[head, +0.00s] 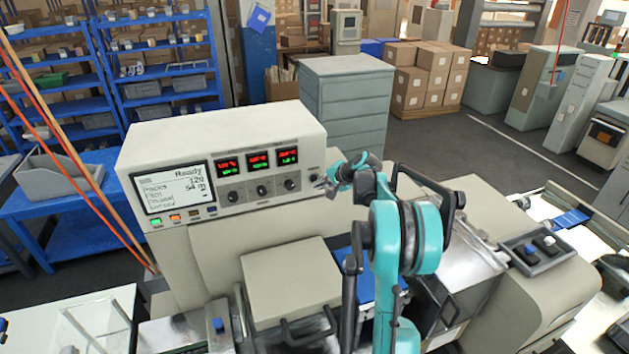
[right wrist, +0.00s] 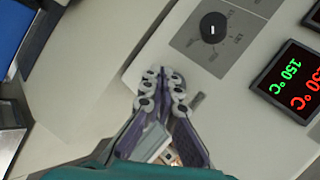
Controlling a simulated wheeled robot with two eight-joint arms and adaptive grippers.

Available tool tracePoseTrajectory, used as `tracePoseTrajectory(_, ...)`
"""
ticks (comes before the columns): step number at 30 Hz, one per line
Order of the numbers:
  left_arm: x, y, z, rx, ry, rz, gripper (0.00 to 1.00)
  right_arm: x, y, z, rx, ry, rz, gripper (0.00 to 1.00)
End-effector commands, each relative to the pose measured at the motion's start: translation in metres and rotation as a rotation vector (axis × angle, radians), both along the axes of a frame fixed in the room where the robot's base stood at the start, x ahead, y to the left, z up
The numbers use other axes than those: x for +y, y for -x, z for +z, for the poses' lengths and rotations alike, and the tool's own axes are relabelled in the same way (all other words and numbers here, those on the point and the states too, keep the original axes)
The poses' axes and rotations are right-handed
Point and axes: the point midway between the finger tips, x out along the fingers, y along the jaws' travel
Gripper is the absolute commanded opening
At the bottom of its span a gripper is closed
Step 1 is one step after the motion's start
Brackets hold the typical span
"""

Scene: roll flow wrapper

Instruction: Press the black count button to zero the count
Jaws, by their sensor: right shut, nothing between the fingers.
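The control panel (head: 225,150) of the wrapper machine faces me, with a lit screen (head: 172,187) reading Ready. A small black button (head: 314,178) sits at the right end of its row of dark knobs; its label is too small to read. My right gripper (head: 325,184) is shut and empty, its fingertips close by on the right of the button. In the right wrist view, the shut fingertips (right wrist: 163,90) are over the pale panel, below and left of a black knob (right wrist: 214,27). I cannot make out the button there or tell whether the fingers touch it. My left gripper is not in view.
Three red and green displays (head: 258,160) sit above the knobs. Colored buttons (head: 175,218) line the screen's lower edge. A beige cover (head: 290,280) lies below the panel. A switch box (head: 540,248) is at the right. Open air lies before the panel.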

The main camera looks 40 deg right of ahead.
Motion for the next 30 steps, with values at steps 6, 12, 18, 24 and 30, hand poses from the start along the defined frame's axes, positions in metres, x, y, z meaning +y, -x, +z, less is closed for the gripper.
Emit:
tracePoseTrajectory(6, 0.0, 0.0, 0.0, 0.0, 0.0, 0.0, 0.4, 0.0, 0.0, 0.0, 0.0, 0.0, 0.0, 0.0)
tracePoseTrajectory(12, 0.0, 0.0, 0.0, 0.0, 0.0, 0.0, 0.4, 0.0, 0.0, 0.0, 0.0, 0.0, 0.0, 0.0)
tracePoseTrajectory(18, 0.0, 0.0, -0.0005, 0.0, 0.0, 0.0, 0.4, -0.0003, -0.001, -0.0001, 0.0, 0.0, 0.0, 0.0)
tracePoseTrajectory(24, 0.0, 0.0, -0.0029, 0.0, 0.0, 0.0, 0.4, -0.002, -0.007, -0.0002, 0.0, 0.0, 0.0, 0.0)
tracePoseTrajectory(30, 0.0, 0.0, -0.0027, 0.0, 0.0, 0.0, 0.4, -0.0024, -0.0079, 0.0004, 0.0, 0.0, 0.0, 0.0)
